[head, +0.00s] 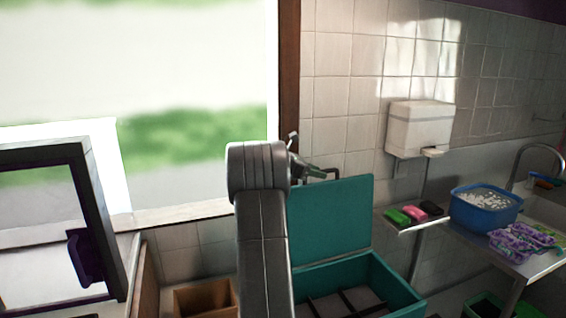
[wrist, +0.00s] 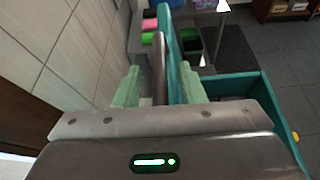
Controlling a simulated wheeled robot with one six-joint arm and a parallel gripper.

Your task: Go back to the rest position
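My gripper (head: 318,171) is at the upper left corner of the raised teal lid (head: 332,215) of a teal box (head: 383,284). In the wrist view my gripper (wrist: 161,84) has its two pale green fingers apart. A dark brown bar (wrist: 158,68), which looks like the lid's handle, and the lid's edge (wrist: 174,55) show between them. A gap shows between the left finger and the bar. Whether the right finger touches the lid, I cannot tell. My arm hides part of the box's left side.
A tiled wall rises close behind the lid, with a white dispenser (head: 420,127). At right, a metal shelf holds coloured blocks (head: 414,212), a blue tub (head: 486,207) and a purple cloth (head: 522,241). A brown box (head: 205,298) and a dark-framed panel (head: 95,215) stand at left.

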